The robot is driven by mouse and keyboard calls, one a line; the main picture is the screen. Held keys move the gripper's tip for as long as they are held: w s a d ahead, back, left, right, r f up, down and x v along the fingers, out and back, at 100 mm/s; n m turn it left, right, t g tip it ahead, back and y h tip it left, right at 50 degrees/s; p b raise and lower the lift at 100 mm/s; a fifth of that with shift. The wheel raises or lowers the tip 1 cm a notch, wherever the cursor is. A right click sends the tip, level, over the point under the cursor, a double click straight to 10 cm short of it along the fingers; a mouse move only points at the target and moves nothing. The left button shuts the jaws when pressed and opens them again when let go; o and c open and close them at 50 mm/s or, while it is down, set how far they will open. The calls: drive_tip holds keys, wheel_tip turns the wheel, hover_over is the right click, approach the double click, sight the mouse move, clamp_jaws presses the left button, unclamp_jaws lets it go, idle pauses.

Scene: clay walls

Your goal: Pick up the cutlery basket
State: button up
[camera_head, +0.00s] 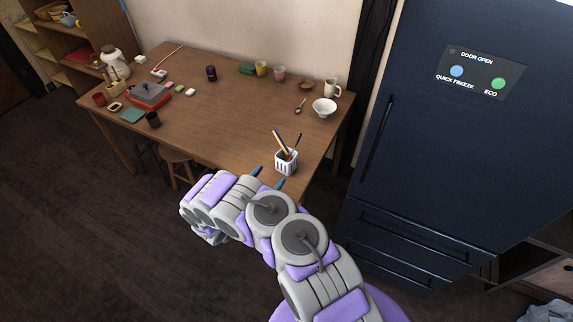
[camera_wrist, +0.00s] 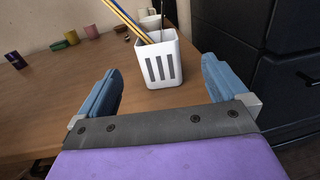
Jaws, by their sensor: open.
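The cutlery basket (camera_head: 286,163) is a small white holder with dark vertical slots, standing upright near the front right edge of the wooden table. Long thin yellow, blue and dark items stick up out of it. In the wrist view the basket (camera_wrist: 159,65) stands just beyond my gripper, roughly centred between the fingers. My gripper (camera_wrist: 162,88) is open and empty, with its two blue fingers spread wide on either side. In the head view my gripper (camera_head: 268,177) is at the table's front edge, just left of and in front of the basket. The fingers do not touch it.
A white bowl (camera_head: 324,107), a spoon (camera_head: 300,105) and a white mug (camera_head: 331,88) stand behind the basket on the table (camera_head: 225,120). A dark fridge (camera_head: 440,150) rises close on the right. A stool (camera_head: 180,168) is under the table. The table's middle is clear.

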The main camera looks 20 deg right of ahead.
sight(282, 162)
drive_tip(key=b+x, duration=0.1)
drive_tip(key=x, duration=0.6)
drive_tip(key=shift+w+d, duration=0.1)
drive_tip(key=shift+d, duration=0.05)
drive_tip(key=shift+w+b+x, duration=0.25)
drive_tip(key=shift+b+x, duration=0.85)
drive_tip(key=shift+x, duration=1.55)
drive_tip(key=shift+r, duration=0.1)
drive_tip(key=shift+c, duration=0.2)
drive_tip(key=c, duration=0.9)
